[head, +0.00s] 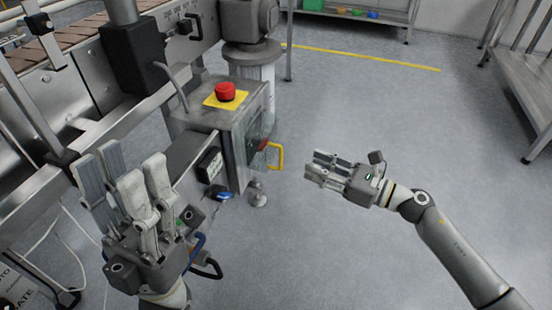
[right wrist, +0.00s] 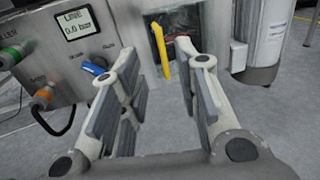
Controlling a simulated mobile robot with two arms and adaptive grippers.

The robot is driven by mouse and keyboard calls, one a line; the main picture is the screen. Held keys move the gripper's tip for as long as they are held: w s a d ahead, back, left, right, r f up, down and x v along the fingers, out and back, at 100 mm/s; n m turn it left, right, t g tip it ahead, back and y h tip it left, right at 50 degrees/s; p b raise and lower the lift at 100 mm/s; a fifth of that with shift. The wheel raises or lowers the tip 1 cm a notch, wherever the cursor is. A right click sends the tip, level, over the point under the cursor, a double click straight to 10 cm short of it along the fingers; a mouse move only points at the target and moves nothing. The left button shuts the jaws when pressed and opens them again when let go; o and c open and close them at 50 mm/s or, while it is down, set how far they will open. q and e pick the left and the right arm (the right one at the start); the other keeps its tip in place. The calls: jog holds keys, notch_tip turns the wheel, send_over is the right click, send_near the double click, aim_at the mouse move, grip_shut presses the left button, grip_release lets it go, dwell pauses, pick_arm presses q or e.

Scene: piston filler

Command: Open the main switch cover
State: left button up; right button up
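The main switch cover (head: 259,133) is a see-through panel on the right side of the grey control box, with a yellow handle (head: 276,156) sticking out. In the right wrist view the cover (right wrist: 180,24) shows as a dark window with something red behind it; its yellow handle (right wrist: 161,55) stands in front. The cover appears closed. My right gripper (head: 318,168) is open and empty, to the right of the handle and apart from it, fingers pointing towards the box; its fingers also frame the right wrist view (right wrist: 168,95). My left gripper (head: 122,175) is open and empty, left of the box.
The control box (head: 212,122) carries a red emergency button (head: 225,92) on a yellow plate. Conveyor machinery stands at left. The floor (head: 370,110) at right is clear.

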aim_at(281, 150)
jog(key=b+x, duration=0.1)
jog(key=x, duration=0.9)
jog(key=shift+w+a, duration=0.15)
jog(key=shift+a, duration=0.05)
grip_shut()
